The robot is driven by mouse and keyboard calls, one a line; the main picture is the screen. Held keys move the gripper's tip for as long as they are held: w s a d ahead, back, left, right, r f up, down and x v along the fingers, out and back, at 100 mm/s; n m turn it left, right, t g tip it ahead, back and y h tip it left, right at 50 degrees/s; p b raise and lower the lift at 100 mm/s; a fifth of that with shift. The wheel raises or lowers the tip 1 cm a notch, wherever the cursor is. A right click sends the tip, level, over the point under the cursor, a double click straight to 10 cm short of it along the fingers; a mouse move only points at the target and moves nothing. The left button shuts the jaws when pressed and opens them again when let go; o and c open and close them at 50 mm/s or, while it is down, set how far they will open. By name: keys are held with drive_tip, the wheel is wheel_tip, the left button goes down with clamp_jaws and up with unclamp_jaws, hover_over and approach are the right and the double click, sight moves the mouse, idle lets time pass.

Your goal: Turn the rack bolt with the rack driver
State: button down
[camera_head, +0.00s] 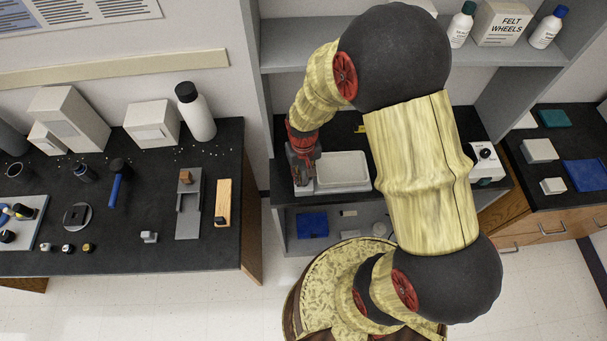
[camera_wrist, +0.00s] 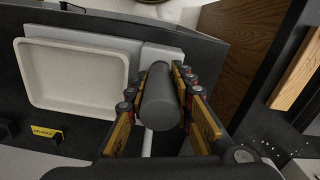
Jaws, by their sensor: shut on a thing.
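My gripper (camera_head: 303,165) is at the left end of a grey base (camera_head: 350,187) that carries a white tray (camera_head: 342,167), on the middle bench. In the wrist view my gripper (camera_wrist: 165,78) is shut on a dark grey cylinder, apparently the rack driver's handle (camera_wrist: 160,100). Its fingers press on both sides of the cylinder. The cylinder lies over the grey base's edge (camera_wrist: 160,56), beside the white tray (camera_wrist: 35,85). The driver's tip and the rack bolt are hidden, so I cannot tell whether they touch.
A yellow label (camera_wrist: 47,133) lies near the tray. A shelf above holds a felt wheels box (camera_head: 501,22) and bottles. A blue bin (camera_head: 312,224) is on the lower shelf. The left bench (camera_head: 140,215) holds several tools and boxes. A white device (camera_head: 486,163) stands at right.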

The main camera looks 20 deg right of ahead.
sight(304, 166)
drive_tip(key=shift+r+p, duration=1.15)
drive_tip(key=shift+r, duration=0.5)
